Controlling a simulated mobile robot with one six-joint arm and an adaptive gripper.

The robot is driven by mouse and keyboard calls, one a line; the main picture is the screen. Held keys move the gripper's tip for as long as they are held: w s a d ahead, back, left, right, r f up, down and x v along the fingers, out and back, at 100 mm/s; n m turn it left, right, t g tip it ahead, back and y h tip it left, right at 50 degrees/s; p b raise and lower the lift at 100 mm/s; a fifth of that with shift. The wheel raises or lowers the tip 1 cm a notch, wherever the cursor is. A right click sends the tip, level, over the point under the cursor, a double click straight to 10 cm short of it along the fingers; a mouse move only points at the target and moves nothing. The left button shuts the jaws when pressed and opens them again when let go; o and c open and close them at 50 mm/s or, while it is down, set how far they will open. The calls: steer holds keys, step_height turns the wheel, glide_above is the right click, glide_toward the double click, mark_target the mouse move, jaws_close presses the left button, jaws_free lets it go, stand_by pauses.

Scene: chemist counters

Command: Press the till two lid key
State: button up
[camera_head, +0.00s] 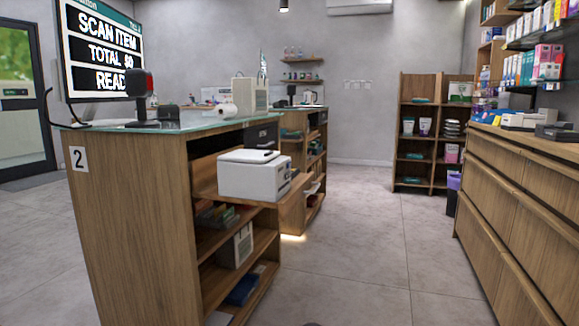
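The till two counter (130,220) stands at the left, a wooden unit with a glass top and a "2" label (78,159) on its end panel. A white box-shaped device (252,180) sits on a wooden ledge on the counter's right side. Its top looks closed, with a dark grey patch (248,156) on it; I cannot tell if this is the lid key. A screen (100,50) above the counter reads "SCAN ITEM", "TOTAL $0" and a partly hidden "READ" line. My gripper is not in view.
A dark scanner-like device (140,90) and a paper roll (227,109) are on the counter top. Open shelves below hold boxes. A second counter (296,125) stands behind. Wooden drawers (520,205) line the right side. The tiled aisle (360,240) between is clear.

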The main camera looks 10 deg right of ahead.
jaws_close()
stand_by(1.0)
